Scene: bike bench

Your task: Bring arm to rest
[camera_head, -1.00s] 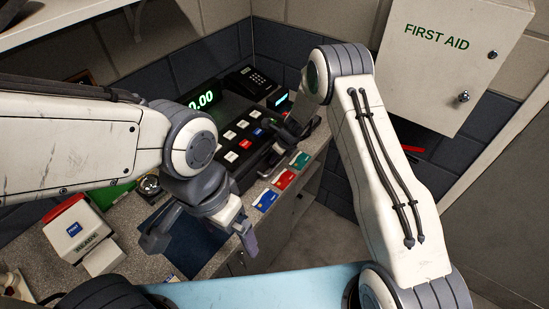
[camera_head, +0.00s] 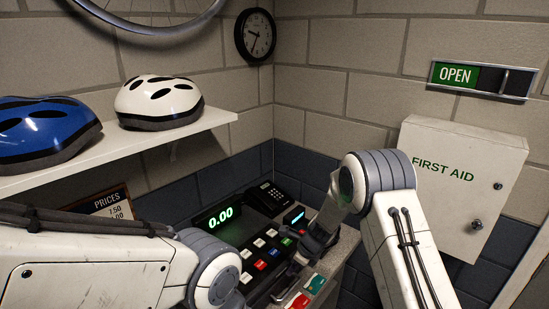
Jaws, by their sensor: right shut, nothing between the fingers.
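My right gripper (camera_head: 306,250) is shut and empty, above the right side of the cash register keys. It is partly hidden by my own right arm. My left arm (camera_head: 100,268) comes in from the left, and its gripper is below the lower edge of the picture. The register (camera_head: 262,262) shows 0.00 on its green display (camera_head: 220,217). A card terminal (camera_head: 294,215) with a lit screen stands just behind my right gripper.
A black phone (camera_head: 271,195) is in the back corner. A shelf with a blue helmet (camera_head: 42,130) and a white helmet (camera_head: 158,101) is left. A first aid cabinet (camera_head: 455,190) hangs right.

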